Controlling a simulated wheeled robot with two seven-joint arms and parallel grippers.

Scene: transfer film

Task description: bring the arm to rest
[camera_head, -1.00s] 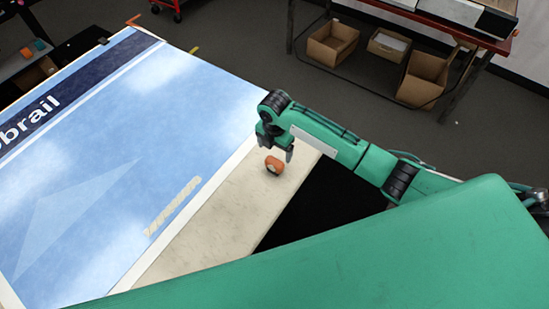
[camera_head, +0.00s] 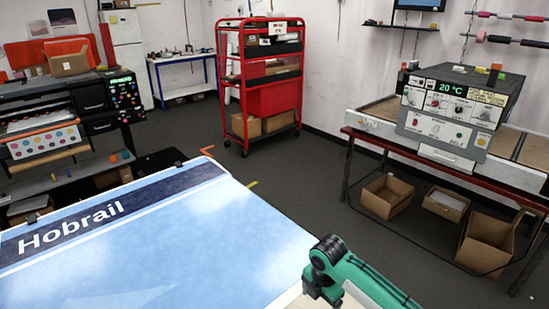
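My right arm (camera_head: 362,281) shows at the bottom of the head view, green with a black wrist joint. It is over the edge of the table with the blue printed film. Its gripper fingers are cut off below the frame, so I cannot see whether they are open or shut. My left arm and gripper are not in view. The blue film (camera_head: 190,235), marked "Hobrail", lies flat on the table at the lower left.
A red shelf trolley (camera_head: 272,100) stands at the back. A printer (camera_head: 95,105) is at the left. A grey control box (camera_head: 455,110) sits on a bench at the right, with cardboard boxes (camera_head: 386,196) below. Dark floor lies open between them.

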